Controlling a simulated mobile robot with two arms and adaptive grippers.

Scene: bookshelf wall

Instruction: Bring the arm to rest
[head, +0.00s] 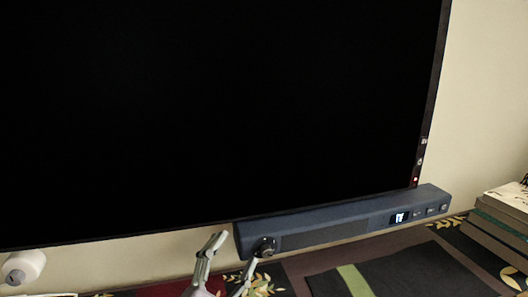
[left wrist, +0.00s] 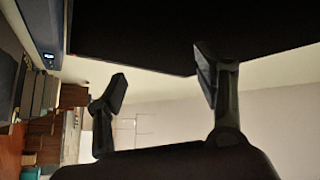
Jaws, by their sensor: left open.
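My left gripper (head: 228,262) shows at the bottom of the head view, in front of the left end of a dark blue soundbar. Its two fingers stand apart with nothing held between them. I cannot tell whether a finger touches the soundbar. My right gripper is in neither view.
A large black screen (head: 220,110) fills the head view. The soundbar (head: 325,235) lies below it. Books (head: 500,225) are stacked at the right. A dark cloth with a green stripe (head: 354,281) lies at the front. A white roll (head: 24,266) is at the left.

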